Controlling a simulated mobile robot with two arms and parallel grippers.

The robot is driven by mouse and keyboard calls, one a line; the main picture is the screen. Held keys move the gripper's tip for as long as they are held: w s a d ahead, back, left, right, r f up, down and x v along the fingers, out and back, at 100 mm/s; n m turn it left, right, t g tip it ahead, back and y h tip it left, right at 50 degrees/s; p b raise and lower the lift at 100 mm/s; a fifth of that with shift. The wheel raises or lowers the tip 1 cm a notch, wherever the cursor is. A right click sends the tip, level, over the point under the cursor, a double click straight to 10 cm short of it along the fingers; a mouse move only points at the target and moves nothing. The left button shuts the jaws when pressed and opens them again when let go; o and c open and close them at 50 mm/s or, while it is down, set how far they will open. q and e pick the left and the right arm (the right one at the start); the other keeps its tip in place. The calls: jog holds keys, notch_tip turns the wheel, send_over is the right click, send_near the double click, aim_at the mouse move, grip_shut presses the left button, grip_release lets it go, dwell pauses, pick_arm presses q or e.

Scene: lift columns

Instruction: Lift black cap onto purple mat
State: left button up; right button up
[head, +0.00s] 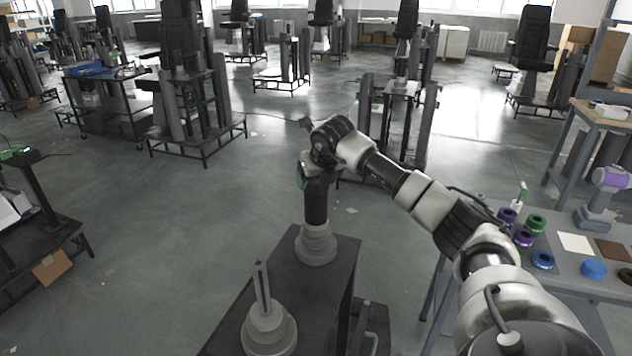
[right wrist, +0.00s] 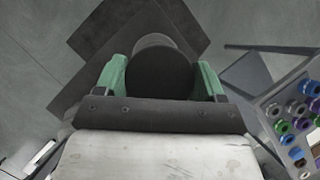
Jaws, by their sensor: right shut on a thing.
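My right gripper (head: 314,176) reaches in from the right, pointing down over the top of a dark column on a black stand. In the right wrist view its green fingers (right wrist: 161,80) are on either side of a round black cap (right wrist: 160,75), and they are shut on it. I cannot make out a purple mat in either view. My left gripper is not in view.
The black stand (head: 290,270) also bears a second, shorter grey column (head: 268,325). A grey table at right holds several coloured rings (head: 523,237), a white mat (head: 575,243), a brown mat (head: 614,250) and a blue cap (head: 593,269).

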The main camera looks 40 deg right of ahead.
jog(key=shift+r, duration=0.15)
jog(key=shift+r, duration=0.25)
jog(key=r, duration=0.1)
jog(key=r+b, duration=0.2)
jog(key=shift+s+d+r, duration=0.15)
jog(key=shift+d+r, duration=0.15)
jog(key=s+d+r, duration=0.2)
jog(key=d, duration=0.1)
jog(key=s+d+r+b, duration=0.1)
jog(key=s+d+r, duration=0.1)
jog(key=d, duration=0.1)
jog(key=s+d+r, duration=0.2)
jog(key=d+r, duration=0.1)
jog(key=shift+s+b, duration=0.35)
jog(key=shift+a+r+p, duration=0.1)
jog(key=shift+r+p, duration=0.35)
jog(key=shift+p, duration=0.15)
